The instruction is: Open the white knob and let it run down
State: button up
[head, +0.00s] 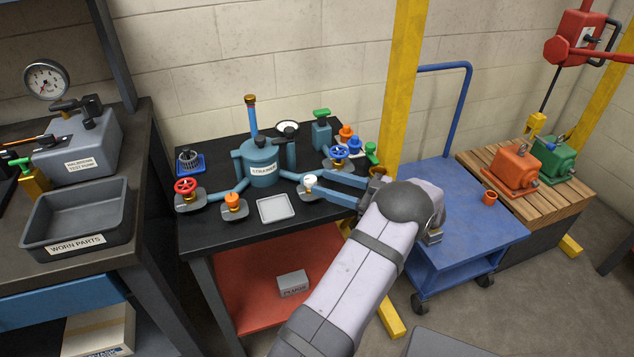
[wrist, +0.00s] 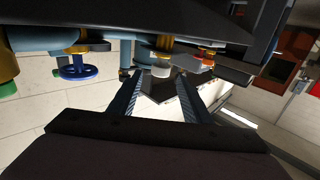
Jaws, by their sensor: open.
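The white knob (head: 309,180) sits on a valve at the right of the teal strainer (head: 262,165), on the black bench. My gripper (head: 322,180) reaches in from the right, with its two fingers spread and pointing at the knob. In the wrist view, the white knob (wrist: 160,71) shows in the gap at the fingertips of my gripper (wrist: 158,74). Bare space shows between the knob and each finger, and nothing is held. I cannot tell how deep the knob sits between the tips.
A blue handwheel (head: 339,153) stands behind the fingers. An orange knob (head: 232,201) and a red handwheel (head: 186,186) are left of the strainer. A pale square tray (head: 276,208) lies in front. A yellow post (head: 403,90) rises behind my wrist, beside a blue cart (head: 470,235).

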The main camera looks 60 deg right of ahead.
jog(key=shift+s, duration=1.05)
